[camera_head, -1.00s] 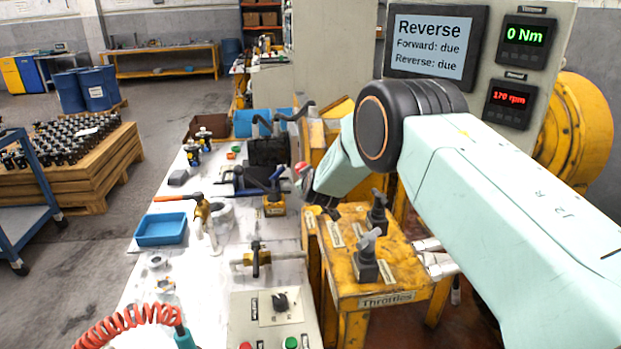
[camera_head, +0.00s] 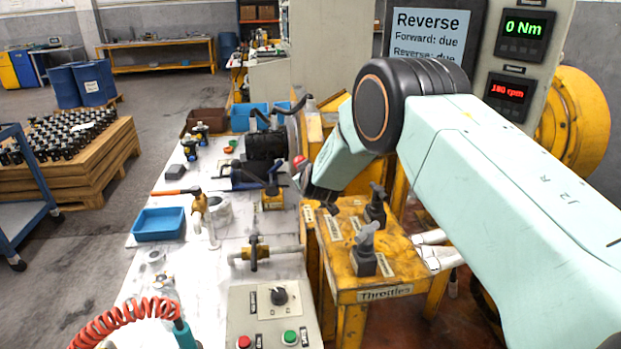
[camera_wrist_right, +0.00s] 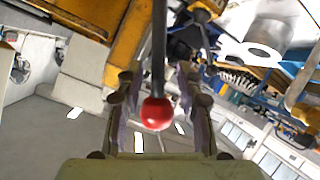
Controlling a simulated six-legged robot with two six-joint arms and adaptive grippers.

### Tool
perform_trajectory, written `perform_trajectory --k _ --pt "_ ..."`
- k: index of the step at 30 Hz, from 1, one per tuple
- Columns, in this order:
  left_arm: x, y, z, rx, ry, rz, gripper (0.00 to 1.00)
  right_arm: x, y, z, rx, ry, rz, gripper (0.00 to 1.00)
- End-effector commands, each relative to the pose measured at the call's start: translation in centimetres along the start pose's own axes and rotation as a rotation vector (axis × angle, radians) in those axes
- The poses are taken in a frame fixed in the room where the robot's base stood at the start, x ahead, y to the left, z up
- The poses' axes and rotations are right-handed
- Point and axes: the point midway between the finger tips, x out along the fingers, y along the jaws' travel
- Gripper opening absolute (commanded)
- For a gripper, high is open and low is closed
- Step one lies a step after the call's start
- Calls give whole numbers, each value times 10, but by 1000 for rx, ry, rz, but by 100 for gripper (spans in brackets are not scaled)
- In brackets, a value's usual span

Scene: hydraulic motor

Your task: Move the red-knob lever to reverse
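In the right wrist view, the red knob (camera_wrist_right: 156,113) sits on a dark lever rod (camera_wrist_right: 158,45) between the two fingers of my right gripper (camera_wrist_right: 157,105). The fingers stand on both sides of the knob, with a visible gap on each side, so the gripper is open around it. In the head view, my right forearm reaches down to the left, and the dark gripper end (camera_head: 320,194) is mostly hidden beside the yellow stand. A small red part (camera_head: 299,163) shows at its left; I cannot tell if it is the knob. My left gripper is out of view.
A screen (camera_head: 430,35) reads "Reverse", "Forward: due", "Reverse: due"; displays read 0 Nm (camera_head: 525,29) and 180 rpm (camera_head: 509,92). A yellow throttle stand (camera_head: 385,290) with black levers stands close below my right arm. The workbench (camera_head: 150,290) holds tools and a blue tray (camera_head: 159,224).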

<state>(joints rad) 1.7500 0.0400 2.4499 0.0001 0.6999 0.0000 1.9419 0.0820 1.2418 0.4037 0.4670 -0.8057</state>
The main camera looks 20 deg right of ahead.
Motion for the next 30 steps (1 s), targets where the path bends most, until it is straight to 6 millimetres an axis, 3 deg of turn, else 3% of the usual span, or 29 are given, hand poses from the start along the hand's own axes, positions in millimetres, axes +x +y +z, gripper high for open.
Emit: perform_trajectory --k 21,30 --pt "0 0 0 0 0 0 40 -93 0 -1 -2 2 -1 37" --pt "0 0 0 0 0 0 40 -107 0 0 0 2 -1 37"
